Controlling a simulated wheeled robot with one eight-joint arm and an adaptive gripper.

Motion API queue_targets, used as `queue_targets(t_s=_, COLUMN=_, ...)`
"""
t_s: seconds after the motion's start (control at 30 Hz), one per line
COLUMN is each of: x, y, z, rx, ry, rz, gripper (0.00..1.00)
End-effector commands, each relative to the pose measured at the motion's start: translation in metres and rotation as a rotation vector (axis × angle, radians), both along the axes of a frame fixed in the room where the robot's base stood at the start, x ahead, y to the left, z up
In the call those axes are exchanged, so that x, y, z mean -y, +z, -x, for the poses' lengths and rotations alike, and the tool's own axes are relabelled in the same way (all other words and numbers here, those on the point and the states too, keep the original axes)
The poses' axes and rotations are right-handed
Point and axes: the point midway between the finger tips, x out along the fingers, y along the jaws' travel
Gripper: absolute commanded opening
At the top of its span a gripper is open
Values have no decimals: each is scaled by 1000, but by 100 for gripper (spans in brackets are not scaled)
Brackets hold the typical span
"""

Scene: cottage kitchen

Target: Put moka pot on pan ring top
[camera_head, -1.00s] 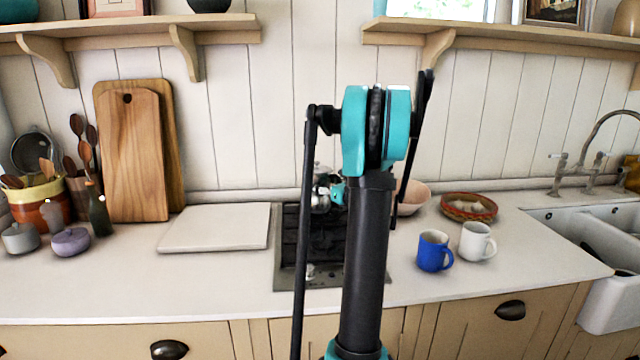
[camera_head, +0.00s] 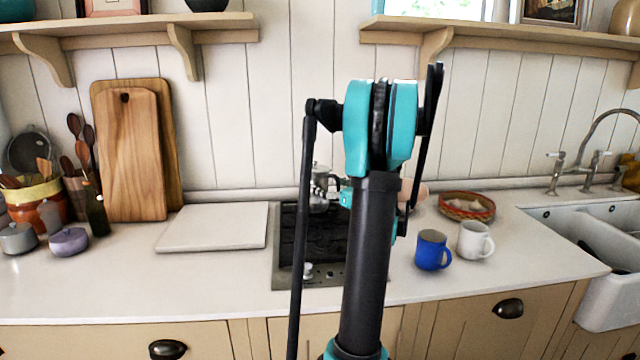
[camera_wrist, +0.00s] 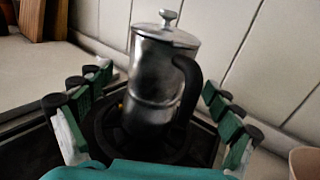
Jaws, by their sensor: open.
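The silver moka pot (camera_head: 319,190), with a black handle, stands at the back of the dark hob (camera_head: 326,232). In the wrist view the moka pot (camera_wrist: 155,82) shows with its knobbed lid on top and its handle to the right. Its base is over a dark round burner ring, and the contact is hard to see. My gripper (camera_wrist: 158,88) is open, with one set of fingers on each side of the pot and visible gaps between. In the head view my arm hides most of my gripper and part of the hob, so other pan rings are hard to make out.
A white board (camera_head: 213,227) lies left of the hob. A blue mug (camera_head: 431,250), a white mug (camera_head: 473,240) and a woven basket (camera_head: 467,207) stand to the right. A pinkish bowl (camera_head: 416,191) is partly hidden behind my arm. The front counter is clear.

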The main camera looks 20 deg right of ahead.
Motion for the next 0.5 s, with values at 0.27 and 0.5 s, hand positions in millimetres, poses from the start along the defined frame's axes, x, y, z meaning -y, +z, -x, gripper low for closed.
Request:
queue_targets(t_s=0.27, x=16, y=0, z=50, rx=0, ry=-3, rz=0, gripper=92)
queue_targets(t_s=0.5, x=21, y=0, z=67, rx=0, ry=1, rz=0, gripper=92)
